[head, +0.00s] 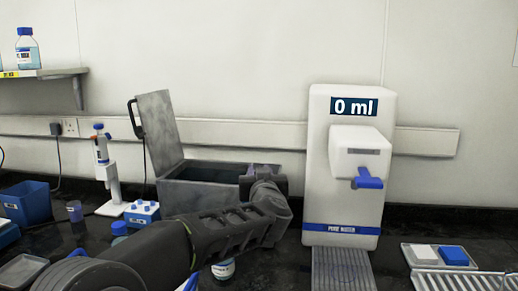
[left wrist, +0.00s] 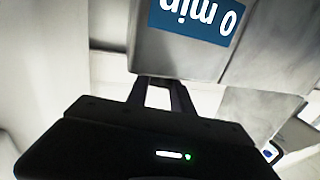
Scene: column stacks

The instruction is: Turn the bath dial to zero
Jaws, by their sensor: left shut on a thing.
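The bath is a grey box (head: 205,172) with its lid (head: 158,130) raised, left of centre in the head view. In the left wrist view, its display (left wrist: 198,18) appears upside down and reads "0 min". My left gripper (left wrist: 160,84) reaches the grey bath housing beneath that display, with its two fingers shut on the bath dial. The dial itself is mostly hidden at the fingertips, so its angle cannot be read. In the head view, my left arm comes in low and its wrist covers the right end of the bath. My right gripper is not in view.
A white water dispenser (head: 319,150) reading "0 ml" stands right of the bath. A pipette on a stand (head: 103,160), a blue tube rack (head: 142,213) and a blue bin (head: 27,203) stand to the left. A tray (head: 425,254) lies at the right.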

